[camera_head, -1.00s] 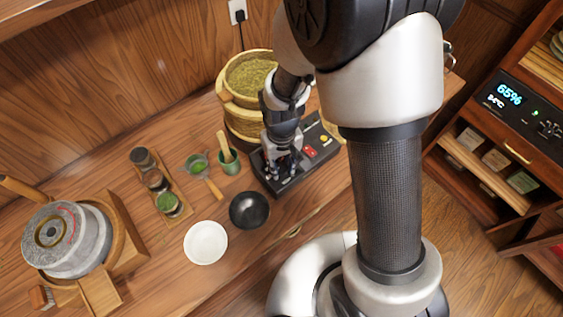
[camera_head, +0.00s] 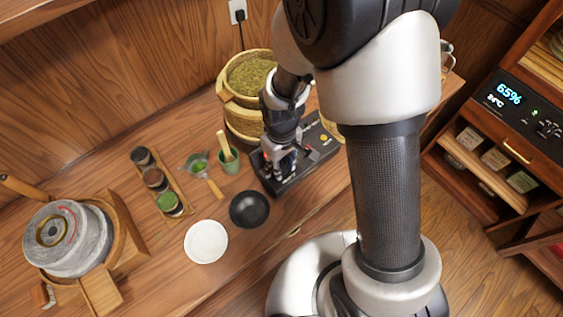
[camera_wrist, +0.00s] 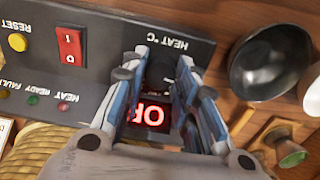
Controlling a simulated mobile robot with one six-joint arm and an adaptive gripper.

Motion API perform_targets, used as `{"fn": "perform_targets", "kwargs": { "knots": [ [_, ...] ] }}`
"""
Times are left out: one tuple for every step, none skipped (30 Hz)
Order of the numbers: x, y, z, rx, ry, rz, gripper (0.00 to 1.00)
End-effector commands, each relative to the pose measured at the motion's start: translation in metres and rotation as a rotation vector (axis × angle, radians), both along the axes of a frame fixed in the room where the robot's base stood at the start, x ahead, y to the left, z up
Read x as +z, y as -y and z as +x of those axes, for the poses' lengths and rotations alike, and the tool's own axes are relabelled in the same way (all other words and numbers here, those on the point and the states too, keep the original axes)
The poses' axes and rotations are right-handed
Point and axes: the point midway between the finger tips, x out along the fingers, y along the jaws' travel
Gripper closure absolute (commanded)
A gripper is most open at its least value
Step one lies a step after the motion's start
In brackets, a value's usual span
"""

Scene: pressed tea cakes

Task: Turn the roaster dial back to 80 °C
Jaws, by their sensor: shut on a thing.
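The roaster's black control panel (camera_head: 322,138) stands on the bench below the tea-filled basket. In the wrist view the panel (camera_wrist: 110,65) appears upside down, with the label HEAT °C above the dark dial (camera_wrist: 161,70). My gripper (camera_wrist: 160,72) is shut on the dial, one finger on each side. The fingers hide most of the dial, so its pointer cannot be read. A red lit display (camera_wrist: 154,115) beside it is partly covered; only some characters show. In the head view my gripper (camera_head: 280,165) reaches down onto the panel's near left end.
The red rocker switch (camera_wrist: 70,48), yellow reset button (camera_wrist: 17,42) and small lamps sit along the panel. A black bowl (camera_head: 249,209), white bowl (camera_head: 206,241), green cup (camera_head: 229,162) and tray of jars (camera_head: 180,190) stand to the left. The basket (camera_head: 243,115) rises close behind my gripper.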

Motion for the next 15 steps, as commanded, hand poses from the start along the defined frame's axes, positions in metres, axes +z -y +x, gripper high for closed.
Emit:
{"fn": "perform_targets", "kwargs": {
  "knots": [
    [0.0004,-0.0002,0.0007,0.002,0.002,0.0,0.96],
    [0.0004,-0.0002,0.0007,0.002,0.002,0.0,0.96],
    [0.0004,-0.0002,0.0007,0.002,0.002,0.0,0.72],
    [0.0004,-0.0002,0.0007,0.002,0.002,0.0,0.7],
    [0.0004,-0.0002,0.0007,0.002,0.002,0.0,0.68],
    [0.0004,-0.0002,0.0006,0.002,0.002,0.0,0.65],
    [0.0004,-0.0001,0.0005,0.001,0.001,0.0,0.63],
    [0.0004,-0.0002,0.0005,0.001,0.001,0.0,0.62],
    [0.0003,-0.0001,0.0004,0.001,0.001,0.0,0.62],
    [0.0003,-0.0001,0.0004,0.001,0.001,0.0,0.62],
    [0.0003,-0.0001,0.0003,0.001,0.001,0.0,0.62],
    [0.0002,-0.0001,0.0003,0.001,0.001,0.001,0.62],
    [0.0002,0.0,0.0002,0.001,0.001,0.001,0.62],
    [0.0002,-0.0001,0.0002,0.0,0.0,0.0,0.62],
    [0.0002,-0.0001,0.0001,0.0,0.0,0.0,0.62]
  ]
}}
